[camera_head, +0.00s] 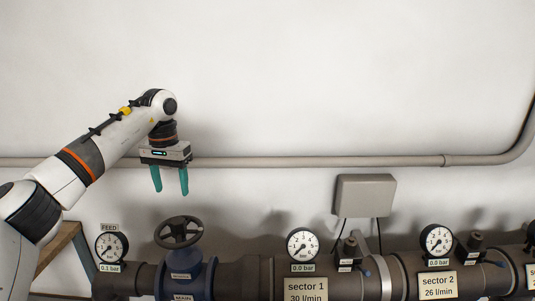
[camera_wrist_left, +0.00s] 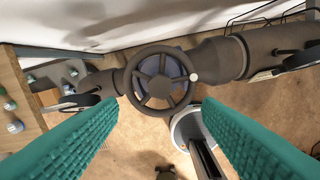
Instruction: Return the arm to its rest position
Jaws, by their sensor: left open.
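My left arm comes in from the left in the head view and bends down at the wrist. My left gripper (camera_head: 171,192) points downward with its two teal fingers apart and nothing between them. It hangs above the dark handwheel (camera_head: 178,232) of the blue valve (camera_head: 187,274), clear of it. In the left wrist view the handwheel (camera_wrist_left: 160,81) shows below, in the gap between the fingers, untouched. My right gripper is in neither view.
A dark pipe manifold (camera_head: 345,286) runs along the bottom with gauges, including the feed gauge (camera_head: 111,246) and the sector 1 gauge (camera_head: 302,244). A grey box (camera_head: 364,195) and a wall pipe (camera_head: 300,162) are behind. The white wall above is clear.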

